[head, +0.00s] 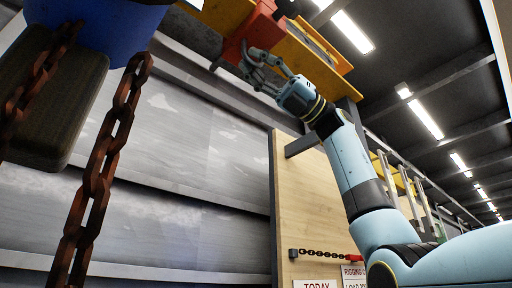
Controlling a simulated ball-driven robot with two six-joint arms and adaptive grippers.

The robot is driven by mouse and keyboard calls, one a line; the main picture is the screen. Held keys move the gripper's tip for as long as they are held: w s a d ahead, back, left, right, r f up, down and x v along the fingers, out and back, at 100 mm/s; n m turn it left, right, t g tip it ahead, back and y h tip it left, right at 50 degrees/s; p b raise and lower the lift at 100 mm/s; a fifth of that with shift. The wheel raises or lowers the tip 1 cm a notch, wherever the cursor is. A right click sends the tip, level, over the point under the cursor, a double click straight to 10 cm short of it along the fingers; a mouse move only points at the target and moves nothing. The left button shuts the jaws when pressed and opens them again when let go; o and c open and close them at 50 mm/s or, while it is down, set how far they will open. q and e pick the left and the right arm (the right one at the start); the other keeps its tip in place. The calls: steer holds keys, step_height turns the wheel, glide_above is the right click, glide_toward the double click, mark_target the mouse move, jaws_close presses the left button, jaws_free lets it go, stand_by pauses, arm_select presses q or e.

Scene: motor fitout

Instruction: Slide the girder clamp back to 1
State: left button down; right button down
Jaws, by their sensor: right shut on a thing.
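The yellow girder (312,65) runs across the top of the head view. An orange-red girder clamp (254,30) sits on it at upper centre. My right gripper (250,60) reaches up to the clamp's lower side and is shut on it. Its fingers cover part of the clamp's lower edge. Any position marks on the girder are too small or hidden to read. My left gripper is not in view.
A blue hoist body (110,32) with a rusty chain (98,175) and a dark block (50,100) hangs close at the left. Grey wall panels (190,180) lie behind.

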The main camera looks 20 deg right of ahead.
mark_target(235, 50)
steer(key=shift+w, duration=0.1)
steer(key=a, duration=0.1)
steer(key=s+a, duration=0.1)
steer(key=a, duration=0.2)
steer(key=shift+s+a, duration=0.35)
steer(key=shift+a, duration=0.05)
steer(key=c, duration=1.8)
jaws_free()
steer(key=o, duration=0.4)
steer(key=shift+w+f, duration=0.1)
steer(key=shift+w, duration=0.05)
